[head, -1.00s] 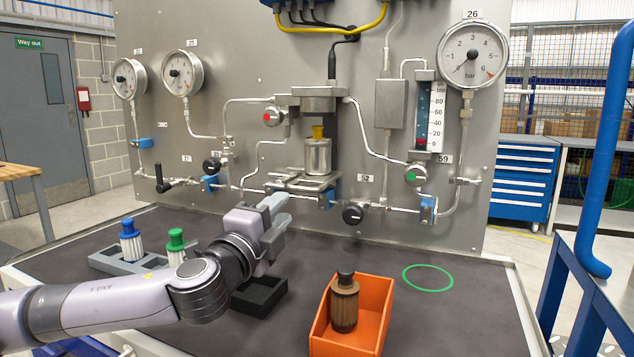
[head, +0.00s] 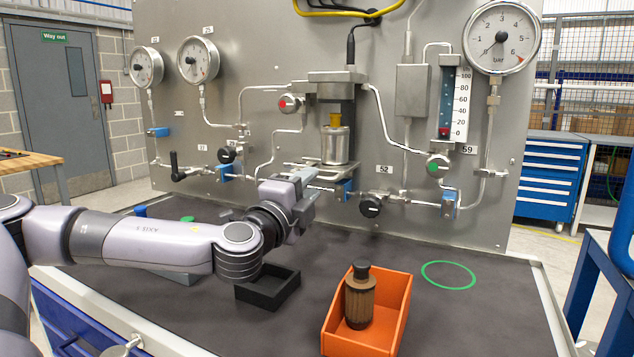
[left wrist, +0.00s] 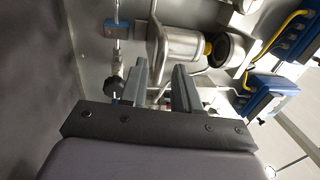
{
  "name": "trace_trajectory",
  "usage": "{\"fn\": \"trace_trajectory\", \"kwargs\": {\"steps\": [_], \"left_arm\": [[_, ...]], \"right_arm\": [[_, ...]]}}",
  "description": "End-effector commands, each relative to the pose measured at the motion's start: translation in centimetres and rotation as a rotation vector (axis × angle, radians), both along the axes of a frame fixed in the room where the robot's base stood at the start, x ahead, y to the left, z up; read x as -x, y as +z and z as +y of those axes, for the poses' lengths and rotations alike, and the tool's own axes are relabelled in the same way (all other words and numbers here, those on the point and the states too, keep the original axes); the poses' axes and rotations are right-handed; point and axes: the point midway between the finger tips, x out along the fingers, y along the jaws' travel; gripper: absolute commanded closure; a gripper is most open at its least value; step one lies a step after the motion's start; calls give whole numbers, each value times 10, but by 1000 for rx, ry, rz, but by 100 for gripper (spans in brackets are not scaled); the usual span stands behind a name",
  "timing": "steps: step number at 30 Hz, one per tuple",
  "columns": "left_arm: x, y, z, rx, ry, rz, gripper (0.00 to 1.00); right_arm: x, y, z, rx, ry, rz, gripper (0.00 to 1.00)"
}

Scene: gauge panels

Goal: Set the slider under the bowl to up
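The silver bowl (head: 336,145), with a yellow piece on top, stands below a grey block on the panel. Under it is a flat metal fork-like slider (head: 318,171), which stands level beneath the bowl; I cannot tell its exact setting. My left gripper (head: 308,188) is just left of and below the slider, close to the panel. In the left wrist view the bowl (left wrist: 182,45) lies beyond the two fingers (left wrist: 162,78), which are apart with nothing held between them. Whether they touch the slider I cannot tell. My right gripper is out of view.
A black knob (head: 370,205), blue valve (head: 449,204) and piping surround the slider. On the bench are a black open tray (head: 268,290) and an orange bin (head: 395,325) holding a brown bottle (head: 360,300). A green ring (head: 448,288) marks clear bench at right.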

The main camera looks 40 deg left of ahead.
Motion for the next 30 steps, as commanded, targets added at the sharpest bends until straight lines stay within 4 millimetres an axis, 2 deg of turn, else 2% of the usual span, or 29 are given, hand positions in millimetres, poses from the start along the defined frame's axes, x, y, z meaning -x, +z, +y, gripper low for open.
{"fn": "trace_trajectory", "kwargs": {"steps": [12,23,24,27,30], "left_arm": [[-32,5,9,0,-3,2,68],[-36,7,10,2,-4,0,68],[-36,6,10,2,-4,0,72],[-36,6,10,2,-4,0,100],[-36,7,10,2,-4,-1,100]], "right_arm": [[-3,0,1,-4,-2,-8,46],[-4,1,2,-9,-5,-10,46],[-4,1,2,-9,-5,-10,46],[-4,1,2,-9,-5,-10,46],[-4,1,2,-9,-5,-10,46]]}}
